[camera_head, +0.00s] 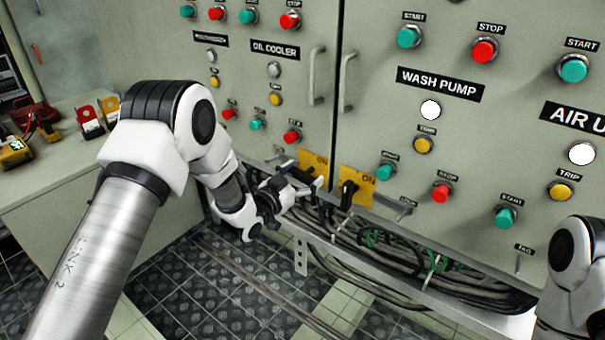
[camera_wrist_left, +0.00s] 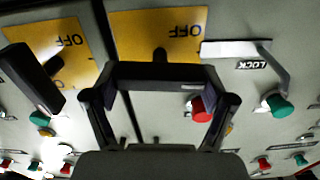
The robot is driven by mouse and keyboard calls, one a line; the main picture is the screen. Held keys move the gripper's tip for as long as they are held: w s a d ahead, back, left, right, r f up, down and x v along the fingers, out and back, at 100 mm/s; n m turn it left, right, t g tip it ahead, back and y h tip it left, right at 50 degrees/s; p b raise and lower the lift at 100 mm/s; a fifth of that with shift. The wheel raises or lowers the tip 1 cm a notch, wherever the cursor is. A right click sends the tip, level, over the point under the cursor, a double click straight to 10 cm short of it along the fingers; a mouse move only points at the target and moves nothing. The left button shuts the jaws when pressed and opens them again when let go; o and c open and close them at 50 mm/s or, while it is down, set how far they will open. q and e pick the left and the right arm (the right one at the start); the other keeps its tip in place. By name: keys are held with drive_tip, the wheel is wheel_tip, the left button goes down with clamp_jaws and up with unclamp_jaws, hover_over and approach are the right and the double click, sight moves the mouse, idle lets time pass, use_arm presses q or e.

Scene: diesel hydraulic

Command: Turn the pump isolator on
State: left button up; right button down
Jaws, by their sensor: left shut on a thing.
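Two yellow isolator plates sit low on the cabinet beside the door seam: a left plate (camera_head: 315,159) and a right plate (camera_head: 361,181), each marked ON in the head view. The wrist view shows them inverted, marked OFF. The right plate's black handle (camera_head: 347,194) stands free; it also shows in the wrist view (camera_wrist_left: 32,78). My right gripper is out of view.
A metal lock lever (camera_wrist_left: 270,60) is close beside the left gripper. A cable tray (camera_head: 440,285) full of cables runs below the plates. Buttons and lamps cover the panels. A side bench (camera_head: 40,190) holds padlock-like items. My right arm shows at lower right.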

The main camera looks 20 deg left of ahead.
use_arm(q)
drive_tip(key=m+p, duration=0.1)
drive_tip(key=m, duration=0.3)
drive_tip(key=shift+d, duration=0.1)
drive_tip(key=m+p, duration=0.2)
drive_tip(key=m, duration=0.2)
drive_tip(key=shift+d+f+m, duration=0.1)
drive_tip(key=shift+m, duration=0.2)
drive_tip(key=m+p, duration=0.1)
drive_tip(key=m, duration=0.3)
drive_tip(key=shift+s+d+f, duration=0.1)
drive_tip(key=shift+f+m, duration=0.15)
drive_tip(key=shift+m, duration=1.95)
drive_tip(key=o, duration=1)
drive_tip(key=v, duration=1.2)
